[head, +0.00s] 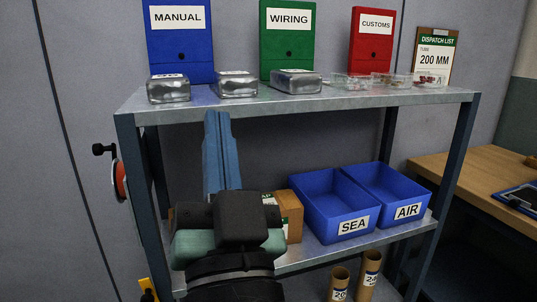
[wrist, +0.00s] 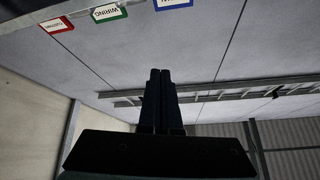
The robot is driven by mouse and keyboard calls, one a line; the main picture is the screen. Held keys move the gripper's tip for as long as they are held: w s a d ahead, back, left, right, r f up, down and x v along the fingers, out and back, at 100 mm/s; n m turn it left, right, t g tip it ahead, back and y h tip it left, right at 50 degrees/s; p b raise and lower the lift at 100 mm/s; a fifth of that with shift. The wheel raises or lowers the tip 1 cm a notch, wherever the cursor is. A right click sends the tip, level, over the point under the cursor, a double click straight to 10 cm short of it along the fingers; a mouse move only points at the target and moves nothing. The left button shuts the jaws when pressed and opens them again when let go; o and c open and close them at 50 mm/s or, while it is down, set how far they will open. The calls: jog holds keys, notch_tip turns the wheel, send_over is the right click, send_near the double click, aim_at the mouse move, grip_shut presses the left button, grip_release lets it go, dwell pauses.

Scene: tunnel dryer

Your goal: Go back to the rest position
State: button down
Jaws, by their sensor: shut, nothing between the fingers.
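My gripper (head: 219,155) shows in the head view in front of the shelf unit, left of centre. Its blue fingers point up and lie against each other, with nothing between them. The wrist view also shows my gripper (wrist: 160,88), its two dark fingers side by side and shut. My arm covers the left part of the lower shelf.
The upper shelf (head: 300,106) bears binders, silvery tins and clear trays. Blue SEA (head: 345,224) and AIR (head: 405,210) bins and a cardboard box (head: 291,215) stand on the lower shelf (head: 315,254). Cardboard tubes (head: 339,283) stand below. A wooden table (head: 475,175) is at right.

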jog(key=s+d+r+n+t+h, duration=0.1)
jog(key=s+d+r+t+h, duration=0.35)
jog(key=r, duration=0.75)
notch_tip(320, 180, up, 22)
jog(key=s+g+p, duration=0.1)
jog(key=s+p, duration=0.1)
jog(key=p, duration=2.1)
jog(key=shift+d+r+h, duration=0.2)
jog(key=shift+h, duration=0.15)
